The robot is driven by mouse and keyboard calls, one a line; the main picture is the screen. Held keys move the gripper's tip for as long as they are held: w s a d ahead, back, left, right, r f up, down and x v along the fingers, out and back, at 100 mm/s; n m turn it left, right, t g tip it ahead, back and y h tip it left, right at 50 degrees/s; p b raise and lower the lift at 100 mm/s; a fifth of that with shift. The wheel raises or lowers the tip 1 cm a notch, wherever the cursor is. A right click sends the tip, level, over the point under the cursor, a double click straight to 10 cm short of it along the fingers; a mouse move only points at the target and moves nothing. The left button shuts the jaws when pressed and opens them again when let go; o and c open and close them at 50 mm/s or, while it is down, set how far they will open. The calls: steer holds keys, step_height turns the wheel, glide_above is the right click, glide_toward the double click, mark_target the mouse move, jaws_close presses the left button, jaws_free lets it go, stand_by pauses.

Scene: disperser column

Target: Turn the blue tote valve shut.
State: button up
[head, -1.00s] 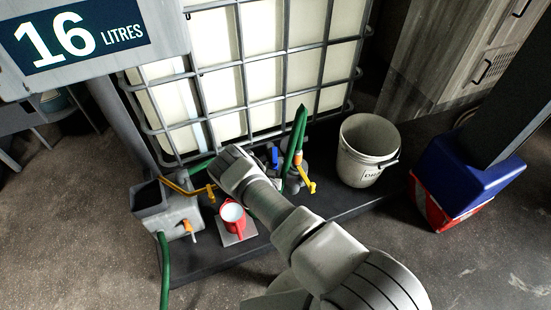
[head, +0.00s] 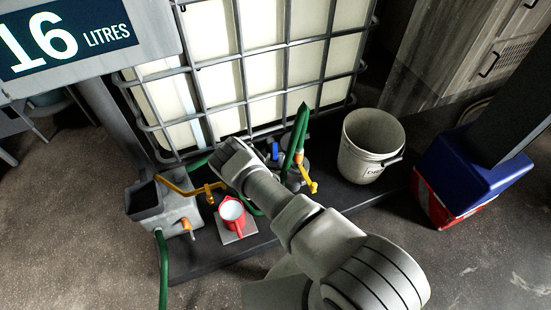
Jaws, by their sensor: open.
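The blue tote valve handle (head: 275,151) shows as a small upright blue piece at the foot of the caged white tote (head: 265,104). My gripper (head: 229,158) is at the tote's foot, left of the blue handle and apart from it in the picture. It is open, but its fingertips are mostly hidden behind my wrist. My forearm crosses just below the valve and hides part of the fittings there.
A green hose (head: 298,130) and a yellow lever (head: 307,178) stand right of the blue handle. A red jug (head: 238,222), a grey box with a yellow pipe (head: 150,202) and a pale bucket (head: 350,160) stand on the dark platform. A sign reads 16 litres (head: 75,35).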

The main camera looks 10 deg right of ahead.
jaws_close()
stand_by(1.4)
